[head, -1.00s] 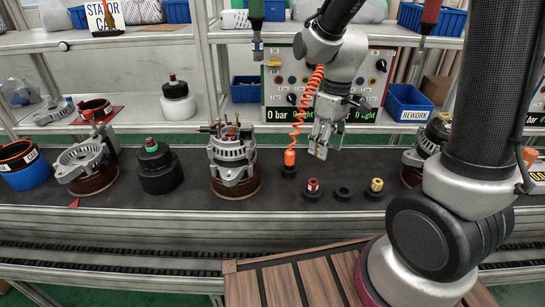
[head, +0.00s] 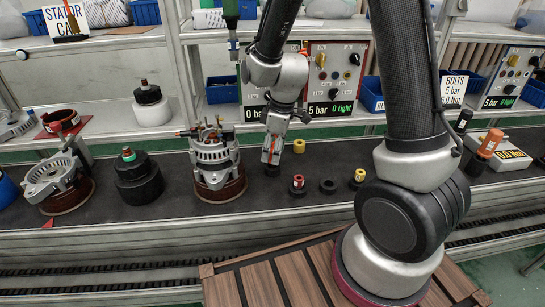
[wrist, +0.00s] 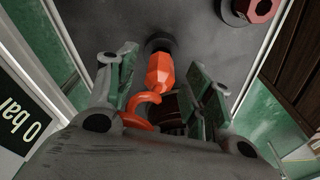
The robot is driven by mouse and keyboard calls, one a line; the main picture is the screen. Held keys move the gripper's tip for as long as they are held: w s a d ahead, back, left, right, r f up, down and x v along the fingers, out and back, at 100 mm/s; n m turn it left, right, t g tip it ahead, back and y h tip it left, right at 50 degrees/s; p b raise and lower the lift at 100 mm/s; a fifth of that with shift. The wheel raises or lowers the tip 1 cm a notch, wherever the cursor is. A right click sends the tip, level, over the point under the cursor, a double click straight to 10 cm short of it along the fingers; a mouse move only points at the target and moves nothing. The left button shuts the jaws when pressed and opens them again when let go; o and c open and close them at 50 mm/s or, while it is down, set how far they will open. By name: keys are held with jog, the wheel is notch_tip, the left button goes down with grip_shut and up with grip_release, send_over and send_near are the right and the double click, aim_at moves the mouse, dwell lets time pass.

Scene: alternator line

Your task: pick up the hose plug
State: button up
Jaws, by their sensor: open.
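The orange hose plug (wrist: 158,72) stands upright in a dark round seat (wrist: 160,43) on the belt, with its curled orange hose (wrist: 142,105) running back towards my gripper. My gripper (wrist: 164,78) is open, with one finger on each side of the plug; I cannot tell whether either pad touches it. In the head view my gripper (head: 271,156) points down at the plug's place, left of the red plug, and its fingers hide most of the orange plug.
A red plug (head: 298,183), an empty black seat (head: 328,186) and a yellow plug (head: 359,177) stand to the right. A yellow ring (head: 299,146) lies close behind. An alternator (head: 214,155) stands to the left. Shelves and a gauge panel (head: 335,75) are behind.

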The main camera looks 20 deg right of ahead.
notch_tip(320, 180, down, 2)
jog(key=shift+w+a, duration=0.1)
jog(key=shift+c, duration=0.3)
jog(key=c, duration=0.9)
notch_tip(320, 180, up, 10)
jog(key=shift+r, duration=0.1)
